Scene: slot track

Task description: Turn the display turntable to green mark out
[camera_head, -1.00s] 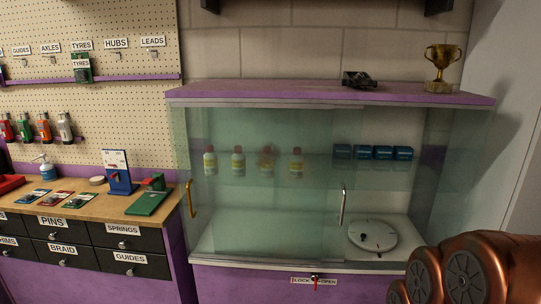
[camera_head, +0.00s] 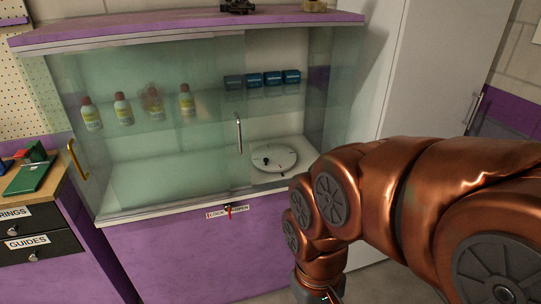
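The display turntable (camera_head: 274,157) is a white disc lying on the floor of the glass display case, at its right end. It carries a dark knob and small dark marks; I cannot make out a green mark. The glass front (camera_head: 165,150) has a gold handle (camera_head: 77,160) at left and a silver handle (camera_head: 239,134) near the middle. The turntable, right of the silver handle, looks clear of the tinted glass. My copper arm comes in from the right and bends down in front of the case. My gripper is below the picture edge.
A red key (camera_head: 229,210) sits in the lock under the case, by a lock/open label. Bottles (camera_head: 122,108) and blue boxes (camera_head: 271,79) stand on the glass shelf. A workbench with drawers (camera_head: 38,245) is at left, a pale cabinet (camera_head: 420,80) at right.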

